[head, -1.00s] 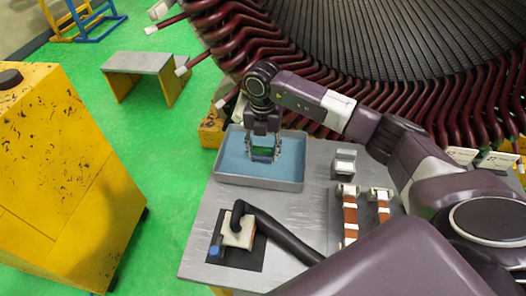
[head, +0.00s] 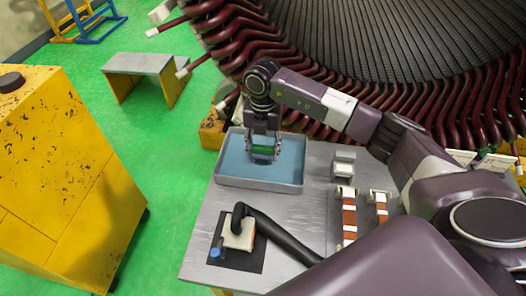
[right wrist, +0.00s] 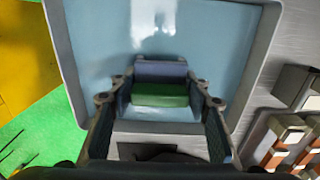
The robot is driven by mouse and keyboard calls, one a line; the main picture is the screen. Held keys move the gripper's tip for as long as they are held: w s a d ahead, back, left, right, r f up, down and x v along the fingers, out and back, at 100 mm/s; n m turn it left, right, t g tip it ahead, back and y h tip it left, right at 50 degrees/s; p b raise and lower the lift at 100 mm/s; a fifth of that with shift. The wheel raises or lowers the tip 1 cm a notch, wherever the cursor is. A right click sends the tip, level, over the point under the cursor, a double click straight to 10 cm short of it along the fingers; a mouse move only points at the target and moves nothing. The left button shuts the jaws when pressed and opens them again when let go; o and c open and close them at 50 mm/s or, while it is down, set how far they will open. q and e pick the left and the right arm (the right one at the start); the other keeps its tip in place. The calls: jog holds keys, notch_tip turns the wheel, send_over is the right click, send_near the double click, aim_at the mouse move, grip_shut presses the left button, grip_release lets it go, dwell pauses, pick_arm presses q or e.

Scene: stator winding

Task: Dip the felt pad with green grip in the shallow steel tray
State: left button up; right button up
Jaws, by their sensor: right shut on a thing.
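The felt pad with the green grip (head: 263,150) is held between the fingers of my right gripper (head: 263,153). In the right wrist view the green grip (right wrist: 160,95) lies between the two fingertips, with a grey-blue block part (right wrist: 160,70) beyond it. The shallow steel tray (head: 230,180) stands at the back left of the table and holds a pale blue liquid. The gripper and pad are over the inside of the tray. I cannot tell whether the pad touches the liquid. My left gripper is not in view.
On the grey table (head: 200,235), a black hose (head: 290,235) ends at a pale block on a black mat (head: 240,260). Strips with copper-brown bands (head: 349,215) lie to the right. The large stator (head: 370,40) stands behind. A yellow cabinet (head: 60,180) is at left.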

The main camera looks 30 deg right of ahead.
notch_tip(320, 180, up, 9)
jog(key=p, duration=0.5)
jog(key=shift+r+p, duration=0.15)
jog(key=shift+p, duration=0.15)
